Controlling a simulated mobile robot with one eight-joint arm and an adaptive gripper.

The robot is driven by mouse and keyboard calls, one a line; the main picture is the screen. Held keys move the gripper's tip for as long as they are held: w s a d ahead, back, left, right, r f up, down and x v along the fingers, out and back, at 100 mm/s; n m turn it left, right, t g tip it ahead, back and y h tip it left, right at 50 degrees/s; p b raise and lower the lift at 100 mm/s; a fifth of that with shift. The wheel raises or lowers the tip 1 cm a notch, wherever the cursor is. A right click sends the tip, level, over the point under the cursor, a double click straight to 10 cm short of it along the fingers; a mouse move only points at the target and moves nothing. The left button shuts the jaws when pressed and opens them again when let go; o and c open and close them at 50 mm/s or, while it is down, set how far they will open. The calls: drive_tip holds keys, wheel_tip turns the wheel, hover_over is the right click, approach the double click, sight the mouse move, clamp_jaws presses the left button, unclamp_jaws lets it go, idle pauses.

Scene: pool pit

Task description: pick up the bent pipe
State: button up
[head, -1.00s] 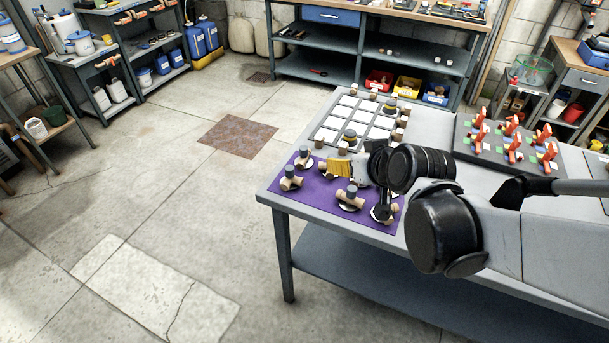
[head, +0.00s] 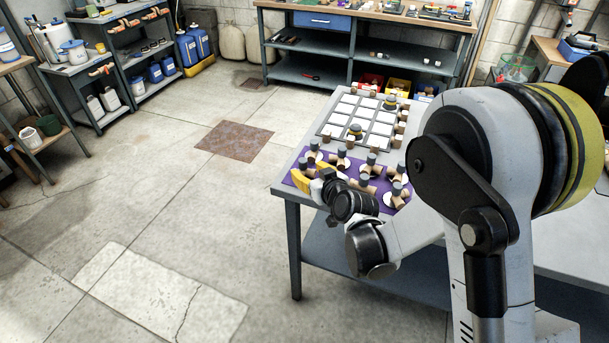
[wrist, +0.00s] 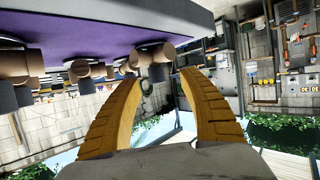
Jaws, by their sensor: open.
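Several tan pipe pieces with dark round ends stand on a purple mat (head: 405,207) at the table's left end. My gripper (head: 310,174) is open at the mat's left front edge, low beside the pieces. In the wrist view, tilted so the mat is at the top, the two yellow fingers (wrist: 159,78) are apart with nothing held. One brown pipe piece with a dark end (wrist: 154,57) shows ahead, between and just beyond the fingertips. It looks like an elbow, but I cannot tell for sure that it is the bent pipe. Other pieces (wrist: 83,70) are left of it.
A tray with white squares (head: 352,117) lies behind the mat, with a few pieces on and around it. My arm hides the table's right side. Open floor (head: 200,225) lies left of the table. A workbench (head: 370,45) stands at the back.

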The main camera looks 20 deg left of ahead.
sight(305, 166)
drive_tip(key=b+x, duration=0.1)
drive_tip(key=x, duration=0.1)
drive_tip(key=b+x, duration=0.1)
drive_tip(key=x, duration=0.1)
drive_tip(key=shift+w+f, duration=0.1)
drive_tip(key=shift+w, duration=0.4)
drive_tip(key=shift+w+a, duration=0.35)
clamp_jaws()
